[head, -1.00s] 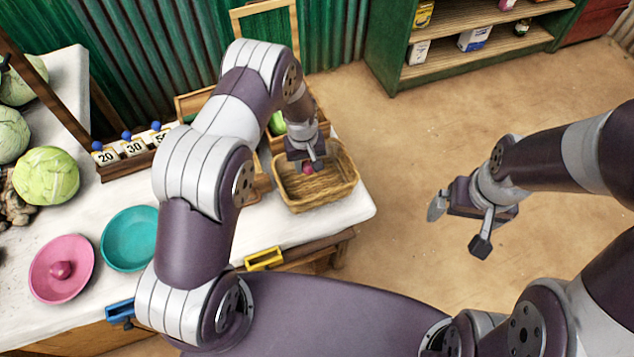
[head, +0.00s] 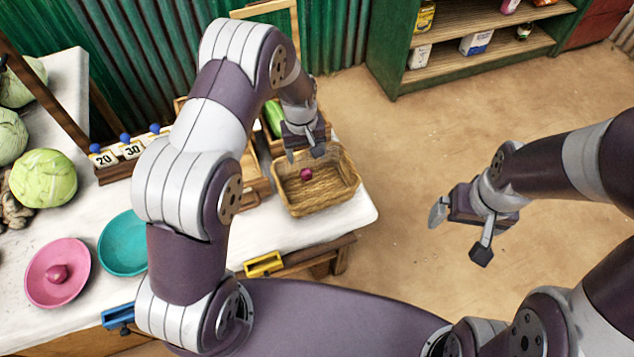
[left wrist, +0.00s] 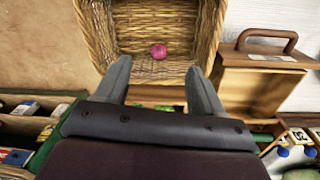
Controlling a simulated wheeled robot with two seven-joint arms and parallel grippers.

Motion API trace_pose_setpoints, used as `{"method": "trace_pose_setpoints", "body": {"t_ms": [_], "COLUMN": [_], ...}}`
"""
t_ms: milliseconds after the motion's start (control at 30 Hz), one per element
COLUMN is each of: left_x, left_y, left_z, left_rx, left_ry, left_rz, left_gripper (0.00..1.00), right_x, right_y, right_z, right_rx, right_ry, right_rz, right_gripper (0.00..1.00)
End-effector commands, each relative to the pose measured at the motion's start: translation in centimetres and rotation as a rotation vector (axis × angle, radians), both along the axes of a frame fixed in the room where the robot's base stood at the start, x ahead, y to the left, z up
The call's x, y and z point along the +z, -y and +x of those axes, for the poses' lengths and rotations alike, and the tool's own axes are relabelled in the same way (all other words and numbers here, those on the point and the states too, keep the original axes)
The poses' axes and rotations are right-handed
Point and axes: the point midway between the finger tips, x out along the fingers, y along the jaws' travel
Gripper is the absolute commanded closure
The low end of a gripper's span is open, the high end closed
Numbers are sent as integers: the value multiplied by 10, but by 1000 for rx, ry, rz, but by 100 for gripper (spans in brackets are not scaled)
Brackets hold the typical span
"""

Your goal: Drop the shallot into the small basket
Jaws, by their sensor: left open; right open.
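The small wicker basket (head: 320,203) stands on the right end of the white table. The shallot (head: 306,174), small and purplish-pink, is inside the basket; in the left wrist view the shallot (left wrist: 158,51) lies on the floor of the basket (left wrist: 150,20). My left gripper (head: 304,153) is open and empty above the basket's back side, its fingers apart from the shallot. In the left wrist view the open fingers of the left gripper (left wrist: 162,82) reach over the basket's rim. My right gripper (head: 460,238) is open and empty over the floor, right of the table.
Cabbages (head: 43,178) and number cards (head: 104,159) stand at left. Wooden boxes (head: 256,175) stand left of the basket. A green shelf stands behind.

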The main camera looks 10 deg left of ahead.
Motion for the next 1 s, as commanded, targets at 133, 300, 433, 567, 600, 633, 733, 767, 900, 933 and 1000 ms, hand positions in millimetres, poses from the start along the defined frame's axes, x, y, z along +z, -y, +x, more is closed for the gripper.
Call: {"method": "trace_pose_setpoints", "body": {"t_ms": [133,300,433,567,600,633,733,767,900,933,1000], "left_x": [34,55,58,58,58,58,58,58,52,48,53], "left_y": [-2,-3,-3,-3,-3,-3,-3,-3,-4,-6,-10], "left_z": [0,-1,-2,-2,-2,-2,-2,-2,-6,-18,-47], "left_rx": [1,1,1,1,1,1,1,1,-77,-112,-201], "left_ry": [4,1,0,0,0,0,0,0,5,-10,-25], "left_rz": [0,-1,0,0,0,0,0,0,7,11,20], "left_gripper": [31,31,31,31,31,31,31,31,31,31,31], "right_x": [-8,-10,-9,-9,-9,-9,-9,-9,-9,-9,-9], "right_y": [0,0,0,0,0,0,0,0,0,0,0], "right_z": [0,0,0,0,0,0,0,0,0,0,0], "right_rx": [0,0,0,0,0,0,0,0,0,0,0], "right_ry": [0,0,0,0,0,0,0,0,0,0,0], "right_rz": [0,0,0,0,0,0,0,0,0,0,0], "right_gripper": [2,2,2,2,2,2,2,2,2,2,2]}}
